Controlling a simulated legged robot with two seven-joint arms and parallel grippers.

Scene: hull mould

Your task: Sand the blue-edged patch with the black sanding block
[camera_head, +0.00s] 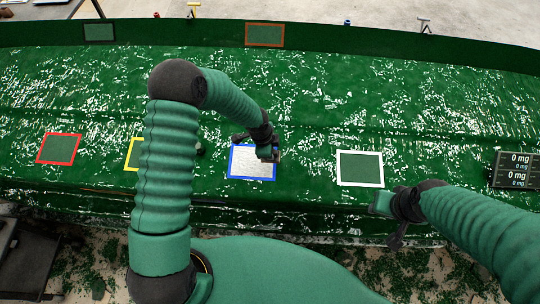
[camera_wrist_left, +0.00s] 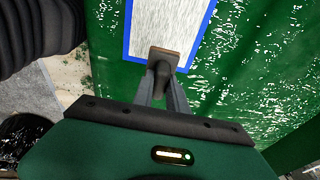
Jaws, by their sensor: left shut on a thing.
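The blue-edged patch (camera_head: 250,168) lies on the green hull mould at the middle of the head view. Its inside is pale and streaked; it also fills the top of the left wrist view (camera_wrist_left: 160,22). My left gripper (camera_head: 267,150) is over the patch's upper right part. It is shut on the sanding block (camera_wrist_left: 165,57), which shows a dark grip and a brownish edge. The block overlaps one edge of the patch; I cannot tell whether it touches the surface. My right gripper (camera_head: 384,204) is empty-looking, below the white-edged patch, its finger gap unclear.
Red-edged (camera_head: 59,149) and yellow-edged (camera_head: 131,155) patches lie to the left, the latter partly behind my arm. A white-edged patch (camera_head: 360,168) lies to the right. An orange-edged patch (camera_head: 265,35) is on the far wall. A display (camera_head: 515,170) stands at the right. Flakes cover the mould.

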